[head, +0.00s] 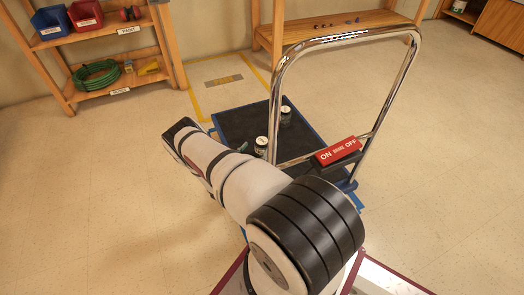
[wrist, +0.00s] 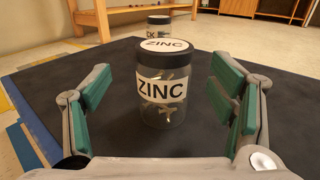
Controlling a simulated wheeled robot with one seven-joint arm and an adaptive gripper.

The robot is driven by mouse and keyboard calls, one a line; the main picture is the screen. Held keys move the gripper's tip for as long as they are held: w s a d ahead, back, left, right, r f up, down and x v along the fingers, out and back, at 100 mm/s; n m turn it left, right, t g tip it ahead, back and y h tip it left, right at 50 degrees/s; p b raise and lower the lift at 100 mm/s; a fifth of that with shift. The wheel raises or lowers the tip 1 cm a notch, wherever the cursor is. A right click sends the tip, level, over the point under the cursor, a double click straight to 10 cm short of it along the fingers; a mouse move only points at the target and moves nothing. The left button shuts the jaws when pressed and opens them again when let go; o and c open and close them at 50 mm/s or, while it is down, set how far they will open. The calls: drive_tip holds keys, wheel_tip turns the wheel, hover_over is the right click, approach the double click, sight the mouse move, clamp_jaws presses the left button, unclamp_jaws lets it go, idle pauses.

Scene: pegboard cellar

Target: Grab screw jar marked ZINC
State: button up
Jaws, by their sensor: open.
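The ZINC jar (wrist: 163,88) is clear, with a dark lid, a white ZINC label on its front and top, and screws inside. It stands upright on the dark cart deck (wrist: 245,160). In the head view the ZINC jar (head: 262,146) stands just right of my gripper's visible green finger; my arm hides most of the gripper. In the wrist view my gripper (wrist: 161,84) is open, with one green-padded finger on each side of the jar and a gap on both sides. I cannot tell whether the fingertips reach past the jar.
A second jar (head: 286,115) stands behind on the deck; its label is partly hidden in the wrist view (wrist: 158,25). The cart's chrome handle (head: 345,38) and red brake sign (head: 338,151) rise on the right. A wooden shelf (head: 110,50) holds bins and a green hose.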

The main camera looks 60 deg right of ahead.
sight(262, 142)
drive_tip(key=d+b, duration=0.2)
drive_tip(key=d, duration=0.2)
drive_tip(key=shift+s, duration=0.1)
drive_tip(key=shift+d+r+b, duration=0.1)
drive_tip(key=shift+d+b, duration=0.2)
drive_tip(key=shift+d, duration=0.45)
drive_tip(key=shift+c, duration=0.2)
drive_tip(key=shift+r, duration=0.1)
drive_tip(key=c, duration=1.5)
